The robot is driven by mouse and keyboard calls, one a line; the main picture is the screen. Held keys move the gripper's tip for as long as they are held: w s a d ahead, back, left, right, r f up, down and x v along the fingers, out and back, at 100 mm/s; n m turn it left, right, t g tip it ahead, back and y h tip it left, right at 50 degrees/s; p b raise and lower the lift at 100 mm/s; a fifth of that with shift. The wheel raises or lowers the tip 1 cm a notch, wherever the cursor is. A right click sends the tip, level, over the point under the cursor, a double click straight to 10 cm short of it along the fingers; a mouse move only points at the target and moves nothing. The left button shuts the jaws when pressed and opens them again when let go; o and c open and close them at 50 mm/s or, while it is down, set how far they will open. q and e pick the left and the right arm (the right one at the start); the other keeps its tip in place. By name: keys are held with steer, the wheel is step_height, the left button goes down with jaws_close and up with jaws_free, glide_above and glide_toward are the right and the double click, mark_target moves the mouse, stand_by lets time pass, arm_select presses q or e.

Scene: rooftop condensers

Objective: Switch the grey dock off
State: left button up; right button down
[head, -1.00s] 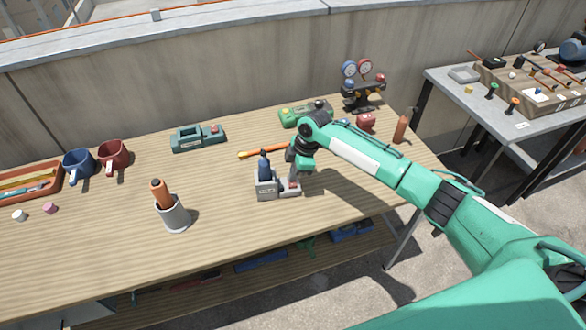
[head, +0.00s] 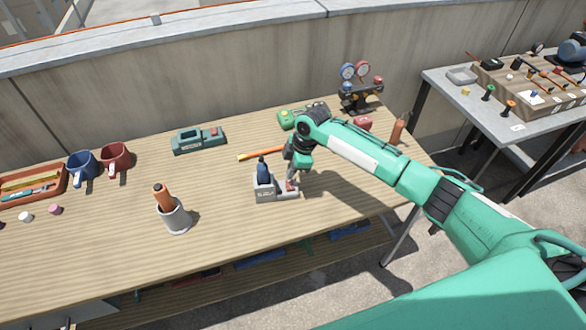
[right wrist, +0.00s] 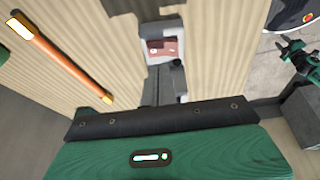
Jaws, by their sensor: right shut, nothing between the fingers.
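The grey dock (head: 265,196) stands near the front edge of the wooden table, with a dark blue tool (head: 263,171) upright in its left part. A red switch (head: 291,186) is on its lower right part. In the right wrist view, the reddish switch (right wrist: 164,48) sits in the pale grey dock body (right wrist: 152,32), just beyond my fingertips. My right gripper (head: 291,180) is shut and empty, pointing down at the switch end. I cannot tell whether it touches the switch. The switch's position is too small to read. My left gripper is not in view.
A green-grey dock (head: 200,141) and a green device (head: 287,120) stand farther back. An orange-handled tool (head: 259,153) lies behind the grey dock and shows in the wrist view (right wrist: 62,56). A grey cup (head: 176,218) stands left. The table between them is clear.

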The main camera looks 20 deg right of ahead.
steer(key=shift+w+r, duration=0.15)
steer(key=shift+r, duration=0.65)
arm_select(q)
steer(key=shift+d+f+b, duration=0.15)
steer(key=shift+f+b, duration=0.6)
steer(key=shift+b, duration=0.45)
arm_select(e)
steer(key=w+v, duration=0.2)
steer(key=v, duration=0.7)
steer(key=shift+d, duration=0.25)
